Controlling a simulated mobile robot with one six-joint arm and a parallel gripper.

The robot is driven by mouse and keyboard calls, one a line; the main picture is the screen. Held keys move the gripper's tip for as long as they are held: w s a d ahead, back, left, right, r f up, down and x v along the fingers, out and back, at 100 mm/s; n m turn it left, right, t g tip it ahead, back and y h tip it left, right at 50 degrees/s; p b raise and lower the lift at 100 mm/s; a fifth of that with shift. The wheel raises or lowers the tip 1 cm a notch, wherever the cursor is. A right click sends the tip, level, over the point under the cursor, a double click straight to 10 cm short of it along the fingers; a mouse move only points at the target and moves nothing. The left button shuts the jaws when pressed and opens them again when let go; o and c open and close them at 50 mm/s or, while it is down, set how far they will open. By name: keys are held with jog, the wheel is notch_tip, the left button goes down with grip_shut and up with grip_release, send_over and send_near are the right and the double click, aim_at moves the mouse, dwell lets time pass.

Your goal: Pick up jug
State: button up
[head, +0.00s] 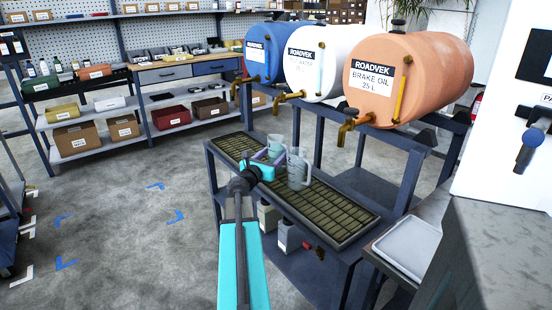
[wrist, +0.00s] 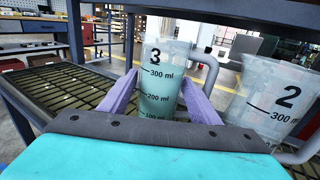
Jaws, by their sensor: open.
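A clear jug marked 3 (wrist: 162,72) stands upright on the slotted drip tray (head: 335,208), greenish in its lower part. It also shows in the head view (head: 277,143), just beyond my gripper (head: 269,156). In the wrist view my gripper (wrist: 160,82) is open, with one purple finger on each side of jug 3; I cannot tell whether they touch it. Jug 3's handle is on the right, behind the right finger. A second clear jug, marked 2 (wrist: 283,95), stands close on the right; it also shows in the head view (head: 298,170).
Blue (head: 265,50), white (head: 313,62) and orange (head: 425,75) drums with brass taps lie above the tray on a dark frame (head: 330,125). Small containers (head: 287,235) sit on the lower shelf. A pale tray (head: 407,248) is at right.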

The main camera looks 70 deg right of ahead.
jog(key=shift+d, duration=0.15)
jog(key=shift+s+d, duration=0.15)
jog(key=shift+d, duration=1.1)
jog(key=shift+s+d, duration=0.15)
jog(key=shift+d, duration=1.05)
jog(key=c, duration=1)
jog(key=shift+r+p, duration=0.15)
jog(key=shift+p, duration=0.15)
